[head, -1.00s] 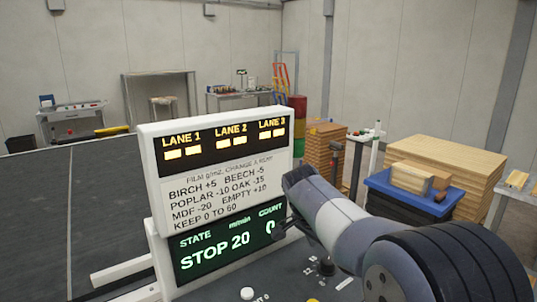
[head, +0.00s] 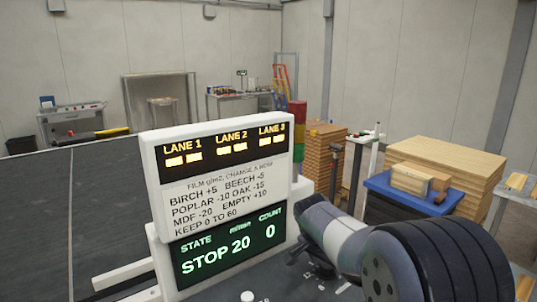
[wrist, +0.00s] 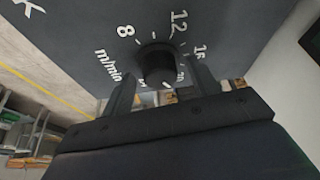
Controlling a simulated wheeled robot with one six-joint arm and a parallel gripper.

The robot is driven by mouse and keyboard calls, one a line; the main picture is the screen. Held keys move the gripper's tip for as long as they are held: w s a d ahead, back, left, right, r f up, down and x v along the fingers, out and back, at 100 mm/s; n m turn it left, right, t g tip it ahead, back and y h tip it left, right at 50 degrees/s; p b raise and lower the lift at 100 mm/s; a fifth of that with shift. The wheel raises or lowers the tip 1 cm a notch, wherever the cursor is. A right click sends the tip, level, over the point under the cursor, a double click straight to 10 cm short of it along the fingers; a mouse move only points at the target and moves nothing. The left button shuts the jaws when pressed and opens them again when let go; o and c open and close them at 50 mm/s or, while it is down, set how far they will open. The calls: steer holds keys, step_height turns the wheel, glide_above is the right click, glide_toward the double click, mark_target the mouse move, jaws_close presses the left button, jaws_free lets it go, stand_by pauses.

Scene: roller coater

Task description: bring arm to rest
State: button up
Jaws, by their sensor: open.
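My arm (head: 330,232) reaches over the control panel (head: 240,282) at the lower right of the head view. In the wrist view, my gripper (wrist: 162,80) is open, with its two dark fingers apart. A black speed knob (wrist: 157,66) shows between the fingers, on a dark panel face marked m/min with a dial scale. I cannot tell whether the fingers touch the knob. In the head view the arm mostly hides the gripper.
The white display unit (head: 222,182) stands close left of my arm and reads STOP 20, count 0. A white button (head: 247,296) is on the panel. A blue tray (head: 410,199) with wood blocks and stacked boards (head: 450,160) stand to the right.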

steer(key=n+y+p, duration=0.1)
steer(key=n, duration=0.1)
steer(key=n+t+p, duration=0.1)
steer(key=n+p, duration=0.1)
steer(key=n, duration=0.1)
steer(key=shift+d+r+y, duration=0.15)
steer(key=shift+y, duration=0.25)
steer(key=shift+d+n+y+p, duration=0.1)
steer(key=shift+n+y+p, duration=0.5)
steer(key=shift+n, duration=0.65)
steer(key=shift+d+n+y+p, duration=0.1)
steer(key=shift+n+y+p, duration=0.2)
steer(key=shift+n+p, duration=0.75)
steer(key=b+v, duration=0.2)
steer(key=v, duration=0.8)
steer(key=shift+s+n, duration=0.25)
steer(key=shift+n, duration=0.05)
